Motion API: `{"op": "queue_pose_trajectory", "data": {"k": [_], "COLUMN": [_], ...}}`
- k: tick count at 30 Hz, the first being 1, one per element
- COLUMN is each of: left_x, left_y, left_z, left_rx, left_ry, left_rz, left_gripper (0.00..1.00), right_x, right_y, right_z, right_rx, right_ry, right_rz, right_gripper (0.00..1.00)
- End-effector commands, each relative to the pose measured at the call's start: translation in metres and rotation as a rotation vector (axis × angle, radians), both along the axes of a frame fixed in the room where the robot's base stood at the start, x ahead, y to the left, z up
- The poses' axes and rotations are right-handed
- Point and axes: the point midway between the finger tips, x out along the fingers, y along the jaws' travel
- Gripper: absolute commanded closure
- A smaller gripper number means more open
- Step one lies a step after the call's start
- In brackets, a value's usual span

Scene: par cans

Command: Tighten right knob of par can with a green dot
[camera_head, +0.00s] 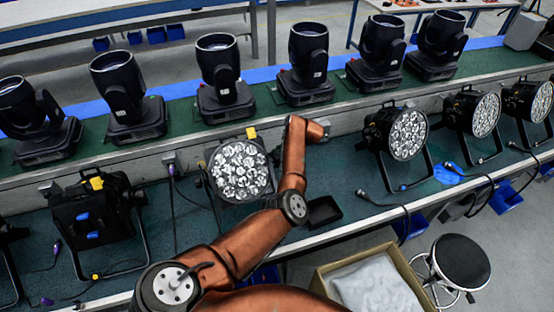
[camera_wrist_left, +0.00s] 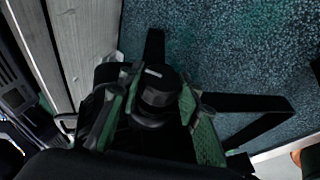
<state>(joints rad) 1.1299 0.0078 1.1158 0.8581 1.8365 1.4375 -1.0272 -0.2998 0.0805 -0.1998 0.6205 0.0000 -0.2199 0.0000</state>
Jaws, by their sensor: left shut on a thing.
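A par can (camera_head: 240,170) with a round face of many clear lenses stands on the lower shelf, left of my arm's bent wrist. I cannot make out a green dot on it. In the left wrist view, my left gripper (camera_wrist_left: 160,92) has its two green-padded fingers on either side of a round black knob (camera_wrist_left: 158,85) and is shut on it. The knob joins a black bracket (camera_wrist_left: 262,104). In the head view the fingers are hidden behind my orange wrist. My right gripper is not in view.
More par cans stand along the shelf, such as one to the right (camera_head: 408,134) and a dark one turned away at left (camera_head: 95,215). Black moving-head lights (camera_head: 225,78) line the raised shelf behind. A cardboard box (camera_head: 322,280) and a stool (camera_head: 461,262) stand in front.

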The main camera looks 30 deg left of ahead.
Motion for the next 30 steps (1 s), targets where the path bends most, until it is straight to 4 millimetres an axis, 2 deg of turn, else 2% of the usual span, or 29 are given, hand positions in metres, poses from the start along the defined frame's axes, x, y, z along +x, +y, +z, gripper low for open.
{"op": "queue_pose_trajectory", "data": {"k": [9, 25, 26, 30], "left_x": [-0.0002, -0.0012, -0.0012, -0.0009], "left_y": [-0.0004, -0.0006, -0.0006, -0.0002], "left_z": [-0.0026, -0.0026, -0.0026, -0.0020], "left_rx": [-0.092, -0.108, -0.107, -0.107], "left_ry": [0.071, 0.086, 0.086, 0.084], "left_rz": [-0.001, 0.000, 0.000, 0.000], "left_gripper": [0.93, 0.93, 0.66, 0.57], "right_x": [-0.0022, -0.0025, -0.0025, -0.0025], "right_y": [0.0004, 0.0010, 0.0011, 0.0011], "right_z": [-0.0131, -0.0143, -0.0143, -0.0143], "right_rx": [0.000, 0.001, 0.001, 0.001], "right_ry": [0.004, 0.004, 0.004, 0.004], "right_rz": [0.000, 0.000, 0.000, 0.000], "right_gripper": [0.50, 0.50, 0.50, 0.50]}}
